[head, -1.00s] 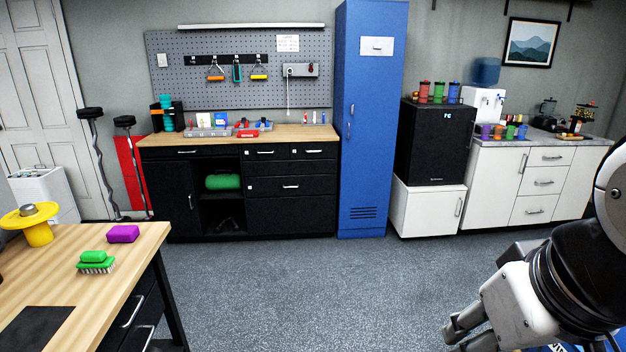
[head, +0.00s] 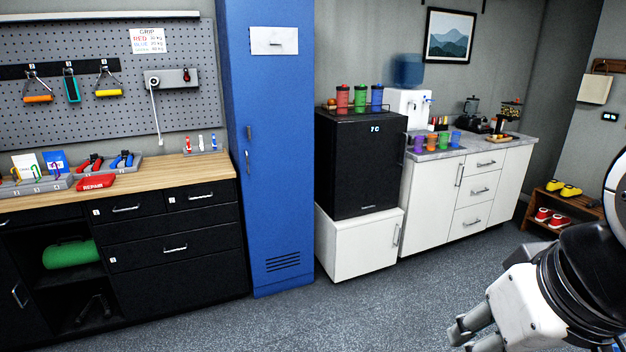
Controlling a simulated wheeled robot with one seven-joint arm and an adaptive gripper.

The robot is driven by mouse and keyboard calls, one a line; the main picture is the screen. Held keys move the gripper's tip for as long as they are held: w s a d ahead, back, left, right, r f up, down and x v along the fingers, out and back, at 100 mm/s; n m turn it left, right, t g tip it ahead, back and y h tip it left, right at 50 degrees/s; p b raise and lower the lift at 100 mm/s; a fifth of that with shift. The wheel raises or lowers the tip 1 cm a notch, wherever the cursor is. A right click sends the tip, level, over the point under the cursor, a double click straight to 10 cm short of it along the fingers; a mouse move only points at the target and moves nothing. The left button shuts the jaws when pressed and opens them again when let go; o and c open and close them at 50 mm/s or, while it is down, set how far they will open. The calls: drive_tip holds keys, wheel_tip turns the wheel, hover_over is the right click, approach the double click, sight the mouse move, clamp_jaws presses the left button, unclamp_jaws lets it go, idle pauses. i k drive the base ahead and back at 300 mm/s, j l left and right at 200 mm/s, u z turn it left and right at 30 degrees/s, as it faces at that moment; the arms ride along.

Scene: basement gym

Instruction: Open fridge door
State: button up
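A small black fridge (head: 358,175) with a "7C" display stands on a low white cabinet, right of the tall blue locker. Its door looks shut. Three bottles, red, green and blue, stand on a tray on its top. My gripper (head: 466,336) is at the lower right of the head view, well in front of the fridge and apart from it. Its fingers point left and down with nothing visible between them. The gap between the fingertips is not clear.
The white cabinet (head: 352,245) under the fridge has a handle at its right. The blue locker (head: 262,160) stands close on the left. A white counter (head: 462,195) with cups and a water dispenser (head: 408,108) adjoins on the right. The grey floor (head: 400,300) ahead is clear.

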sight(369, 155)
drive_tip(key=i+z, duration=0.1)
drive_tip(key=i, duration=0.5)
drive_tip(key=i+j+z, duration=0.1)
drive_tip(key=i, duration=0.5)
drive_tip(key=i+j+z, duration=0.1)
drive_tip(key=i, duration=0.5)
drive_tip(key=i+l+z, duration=0.1)
drive_tip(key=i, duration=0.4)
drive_tip(key=i+l+z, duration=0.1)
drive_tip(key=i, duration=0.4)
